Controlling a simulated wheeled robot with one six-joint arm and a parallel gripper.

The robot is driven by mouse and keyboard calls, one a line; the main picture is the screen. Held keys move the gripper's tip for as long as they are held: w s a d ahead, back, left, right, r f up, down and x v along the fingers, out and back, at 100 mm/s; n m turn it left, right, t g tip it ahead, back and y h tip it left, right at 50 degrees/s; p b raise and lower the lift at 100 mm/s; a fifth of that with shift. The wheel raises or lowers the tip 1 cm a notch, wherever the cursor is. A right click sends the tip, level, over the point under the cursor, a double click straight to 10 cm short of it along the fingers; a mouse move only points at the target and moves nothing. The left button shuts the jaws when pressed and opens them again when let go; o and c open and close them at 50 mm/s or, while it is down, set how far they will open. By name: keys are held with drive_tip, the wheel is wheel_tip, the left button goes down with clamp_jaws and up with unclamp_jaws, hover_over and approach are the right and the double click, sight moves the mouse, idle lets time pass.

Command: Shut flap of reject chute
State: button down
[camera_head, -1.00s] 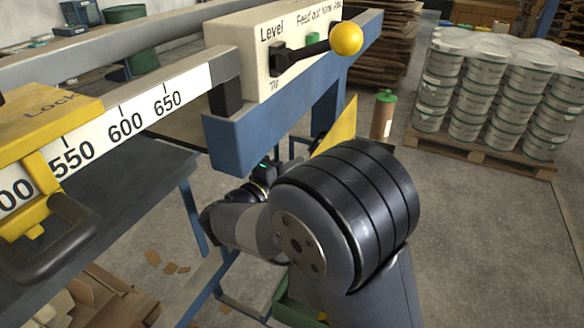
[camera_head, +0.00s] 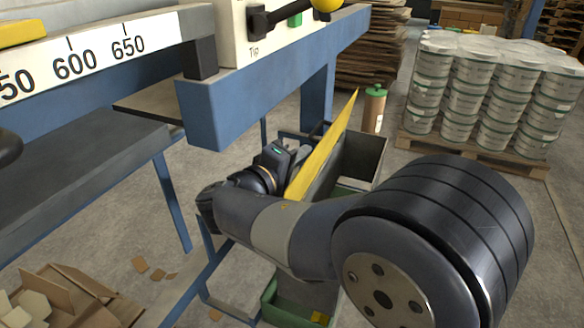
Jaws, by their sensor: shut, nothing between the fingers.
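The yellow flap (camera_head: 325,150) stands raised and tilted, its upper tip pointing up and right. It is at the open grey chute (camera_head: 362,156), whose box mouth shows to the right of and behind it. My gripper (camera_head: 301,154) is on the left side of the flap, close to its face. I cannot tell if it touches. It is shut with nothing in it. My arm crosses in front and hides the flap's lower part and much of the chute body.
A blue frame beam (camera_head: 255,95) runs above and left of my gripper. A dark table (camera_head: 75,185) stands left. A brown bottle (camera_head: 374,108) stands behind the chute. A green bin (camera_head: 285,312) is below. Stacked pails (camera_head: 480,95) are at the back right, with free floor before them.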

drive_tip(key=s+d+f+m+y+b, duration=0.2)
drive_tip(key=s+d+f+m+b, duration=0.2)
drive_tip(key=b, duration=1.8)
drive_tip(key=shift+d+f+m+g+y+b, duration=0.35)
drive_tip(key=shift+d+f+m, duration=1.7)
drive_tip(key=shift+d, duration=1.65)
drive_tip(key=shift+s+r, duration=0.1)
drive_tip(key=shift+r, duration=0.05)
